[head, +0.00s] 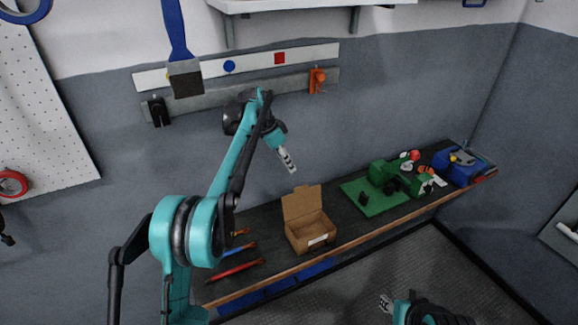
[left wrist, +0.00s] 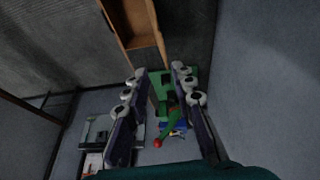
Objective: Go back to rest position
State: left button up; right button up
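My left gripper (head: 288,160) is raised in front of the wall, above the bench and the open cardboard box, touching neither. In the left wrist view its two fingers (left wrist: 158,82) stand apart with nothing held between them. My right gripper (head: 386,304) shows low at the bottom of the head view, over the floor in front of the bench. It is small there, and I cannot tell whether it is open or shut.
The bench (head: 345,236) holds the cardboard box (head: 310,232), a green mat (head: 372,203) with green parts, a blue item (head: 458,168) and several hand tools (head: 235,270). The floor in front is clear.

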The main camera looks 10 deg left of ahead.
pick_arm(q)
jog(key=s+a+f+n+t+y+b, duration=0.1)
jog(key=s+f+n+b, duration=0.2)
jog(key=s, duration=0.7)
jog(key=s+f+n+t+y+b, duration=0.1)
jog(key=s+n+t+b, duration=0.15)
jog(key=s+b, duration=0.55)
jog(key=s+a+f+n+t+y+b, duration=0.1)
jog(key=s+f+n+b, duration=0.1)
jog(key=s+f, duration=0.6)
jog(key=s+a+f+n+y+b, duration=0.1)
jog(key=s+f+n+b, duration=0.1)
jog(key=s+f, duration=0.6)
jog(key=s+n, duration=0.1)
jog(key=s, duration=0.3)
jog(key=shift+s+a+t, duration=0.25)
jog(key=shift+s+t, duration=0.1)
jog(key=shift+f, duration=0.1)
